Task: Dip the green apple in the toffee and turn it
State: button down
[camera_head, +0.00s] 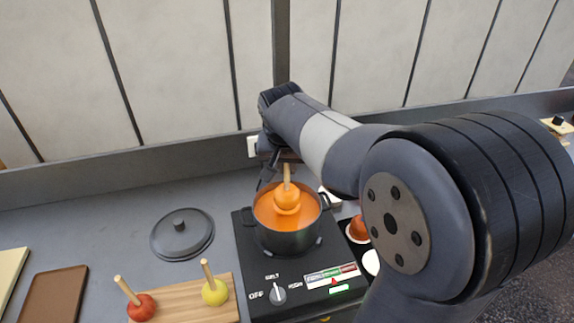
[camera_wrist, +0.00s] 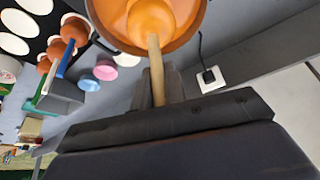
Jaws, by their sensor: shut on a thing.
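An apple (camera_head: 287,201) coated orange with toffee sits in the pot (camera_head: 288,242), its top showing above the orange toffee (camera_head: 264,212). Its own skin colour is hidden by the coating. My gripper (camera_head: 284,160) is above the pot, shut on the apple's wooden stick (camera_head: 287,178), which stands close to upright. In the wrist view the stick (camera_wrist: 156,72) runs from the jaws to the coated apple (camera_wrist: 150,24), with toffee around it. The apple's underside is hidden in the toffee.
The pot stands on a black hotplate (camera_head: 243,250) with a knob (camera_head: 278,294). A lid (camera_head: 182,234) lies to the left. A wooden board (camera_head: 186,307) holds a red apple (camera_head: 142,307) and a yellow apple (camera_head: 215,293). Orange-coated apples (camera_wrist: 73,30) stand on a dark tray, partly behind my arm.

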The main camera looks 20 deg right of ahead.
dwell(0.4)
notch_tip(320, 180, up, 6)
jog(key=p, duration=0.5)
jog(key=shift+r, duration=0.1)
dwell(0.5)
